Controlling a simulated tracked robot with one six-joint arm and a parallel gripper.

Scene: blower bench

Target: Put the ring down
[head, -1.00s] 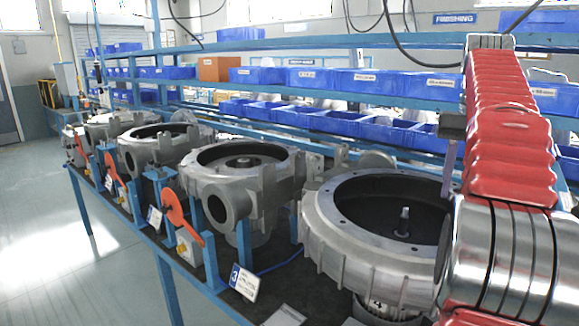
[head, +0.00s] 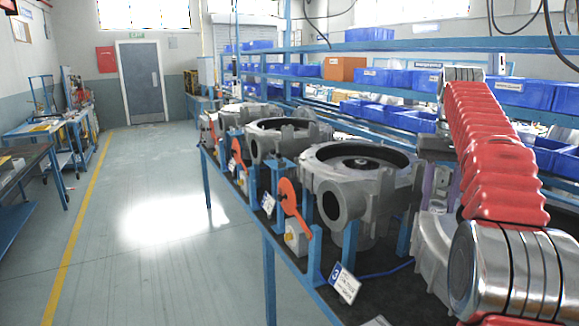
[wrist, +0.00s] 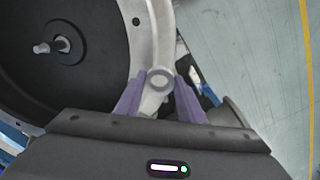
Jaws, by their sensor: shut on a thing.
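The ring (wrist: 160,71) is small and grey, and in the wrist view it sits between the tips of two purple fingers. My gripper (wrist: 160,84) is shut on it. Ring and fingertips appear over the pale rim of a blower housing (wrist: 150,20); I cannot tell how high above it. Inside that housing a short metal shaft (wrist: 50,46) stands in a dark bowl. In the head view my gripper (head: 437,184) shows only partly at the right, and I cannot make out the ring. The nearest housing (head: 432,250) is largely hidden by my arm.
More blower housings (head: 360,180) stand in a row on a dark-topped bench with blue legs (head: 269,285). Orange levers (head: 290,200) and a number 3 sign (head: 344,283) are along its edge. Blue bins (head: 365,110) fill racks behind. Open floor (head: 150,240) lies left.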

